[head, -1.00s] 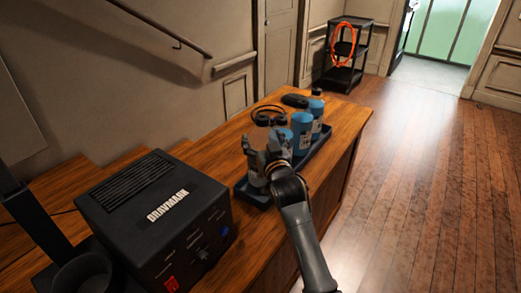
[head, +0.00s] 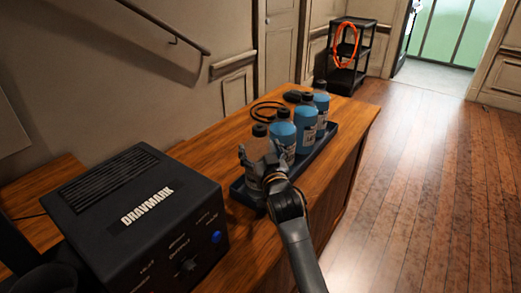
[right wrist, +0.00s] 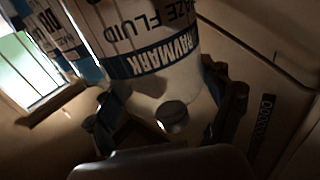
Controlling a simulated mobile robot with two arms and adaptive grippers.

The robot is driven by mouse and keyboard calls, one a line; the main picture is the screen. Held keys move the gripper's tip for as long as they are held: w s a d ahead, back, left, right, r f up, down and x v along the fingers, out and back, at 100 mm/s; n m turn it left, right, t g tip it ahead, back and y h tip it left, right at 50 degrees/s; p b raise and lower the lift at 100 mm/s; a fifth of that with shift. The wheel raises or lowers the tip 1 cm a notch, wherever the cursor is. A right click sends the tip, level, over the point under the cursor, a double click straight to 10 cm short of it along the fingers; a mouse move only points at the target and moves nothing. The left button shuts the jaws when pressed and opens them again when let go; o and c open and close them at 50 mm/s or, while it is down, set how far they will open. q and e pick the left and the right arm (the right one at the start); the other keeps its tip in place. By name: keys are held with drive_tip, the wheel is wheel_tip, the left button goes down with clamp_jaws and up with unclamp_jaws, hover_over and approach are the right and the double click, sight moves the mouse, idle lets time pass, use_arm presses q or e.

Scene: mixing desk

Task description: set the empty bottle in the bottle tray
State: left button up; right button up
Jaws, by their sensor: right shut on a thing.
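My right gripper (head: 262,160) is shut on the empty bottle (head: 258,148), a clear bottle with a dark cap. The bottle looks upright over the near end of the dark bottle tray (head: 238,190). My fingers hide much of its lower part, so I cannot tell whether its base touches the tray floor. Blue bottles (head: 283,135) stand in a row in the tray just behind it. In the right wrist view, the held bottle's label (right wrist: 150,50) shows upside down between my fingers (right wrist: 172,112). My left gripper is not in view.
A black DRAVMARK box (head: 145,215) stands on the wooden desk (head: 225,140) left of the tray. A coiled black cable (head: 266,110) and a small dark object (head: 296,96) lie behind the bottles. Open floor (head: 430,190) is on the right.

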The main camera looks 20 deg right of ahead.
drive_tip(key=shift+f, duration=0.2)
drive_tip(key=o, duration=1.4)
drive_tip(key=shift+c, duration=0.2)
drive_tip(key=shift+o, duration=0.4)
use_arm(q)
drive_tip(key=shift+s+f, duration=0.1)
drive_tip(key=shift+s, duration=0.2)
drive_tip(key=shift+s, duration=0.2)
use_arm(e)
drive_tip(key=shift+r, duration=0.15)
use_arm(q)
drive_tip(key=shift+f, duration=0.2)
use_arm(e)
drive_tip(key=s, duration=1.2)
drive_tip(key=shift+a, duration=0.25)
